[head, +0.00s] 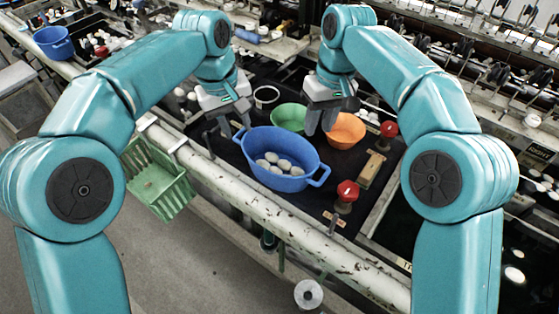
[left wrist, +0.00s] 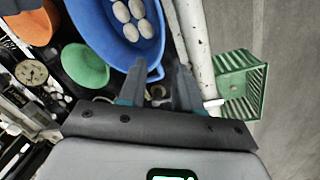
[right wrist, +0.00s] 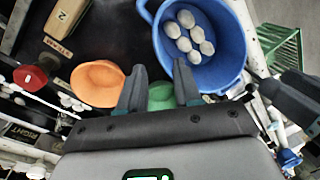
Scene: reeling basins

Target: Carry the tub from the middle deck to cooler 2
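The blue oval tub (head: 254,155) stands on the black middle deck (head: 210,155) with several pale cocoons (head: 280,164) in it and a handle at each end. My left gripper (head: 235,127) is at its left end. In the left wrist view its fingers (left wrist: 157,80) are apart, with the tub's near handle (left wrist: 156,74) at the gap between the tips; I see no grip on it. My right gripper (head: 322,126) is behind the tub, by the bowls. In the right wrist view its fingers (right wrist: 157,82) are apart and empty, beside the tub (right wrist: 236,45). I cannot identify cooler 2.
A green bowl (head: 288,116) and an orange bowl (head: 346,130) stand behind the tub. Red knobs (head: 347,191) and a wooden block (head: 371,169) are to its right. A green basket (head: 160,180) hangs at the front rail (head: 230,185). Another blue tub (head: 53,43) is far left.

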